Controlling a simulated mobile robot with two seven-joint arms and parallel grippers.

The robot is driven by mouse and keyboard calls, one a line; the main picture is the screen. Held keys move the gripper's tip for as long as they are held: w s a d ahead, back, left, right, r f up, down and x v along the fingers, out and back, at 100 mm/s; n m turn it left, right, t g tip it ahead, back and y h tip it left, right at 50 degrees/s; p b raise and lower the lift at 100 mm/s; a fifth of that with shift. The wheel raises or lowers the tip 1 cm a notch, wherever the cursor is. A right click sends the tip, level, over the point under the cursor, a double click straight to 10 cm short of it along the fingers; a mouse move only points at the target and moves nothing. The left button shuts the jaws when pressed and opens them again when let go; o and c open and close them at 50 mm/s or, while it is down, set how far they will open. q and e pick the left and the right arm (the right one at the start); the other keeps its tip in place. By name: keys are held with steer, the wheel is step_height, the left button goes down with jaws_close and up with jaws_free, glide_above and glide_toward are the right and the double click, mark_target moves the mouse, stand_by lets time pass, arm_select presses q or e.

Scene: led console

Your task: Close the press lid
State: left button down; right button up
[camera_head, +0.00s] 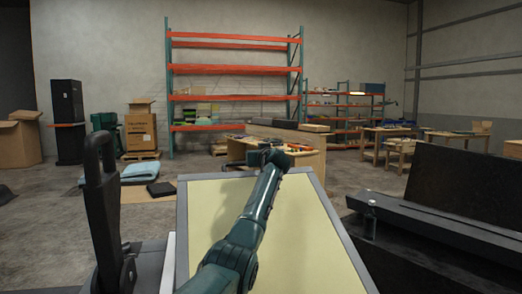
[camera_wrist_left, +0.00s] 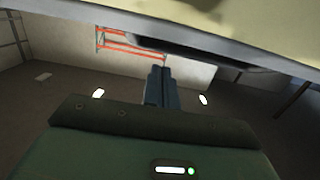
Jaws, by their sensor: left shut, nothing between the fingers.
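A large pale yellow panel in a grey frame (camera_head: 182,230) fills the lower middle of the head view. It belongs to the press, but I cannot tell surely whether it is the lid or the bed. My left gripper (camera_head: 275,158) shows at the panel's far edge, with its arm crossing in front of the panel. In the left wrist view, my left gripper's dark fingers (camera_wrist_left: 160,72) are together and empty. The pale panel (camera_wrist_left: 280,25) and its grey edge cross the top of that view, close to the fingers; contact is unclear. My right gripper is out of view.
A black upright handle (camera_head: 100,205) stands left of the panel. Behind are a wooden workbench (camera_head: 300,160) and an orange shelf rack (camera_head: 230,97).

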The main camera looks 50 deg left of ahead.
arm_select(q)
steer(key=shift+f, duration=0.1)
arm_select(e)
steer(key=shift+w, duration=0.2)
arm_select(q)
steer(key=shift+s+d+b, duration=0.2)
steer(key=shift+d+b, duration=0.1)
steer(key=shift+d, duration=0.15)
steer(key=b+v, duration=0.3)
steer(key=v, duration=0.9)
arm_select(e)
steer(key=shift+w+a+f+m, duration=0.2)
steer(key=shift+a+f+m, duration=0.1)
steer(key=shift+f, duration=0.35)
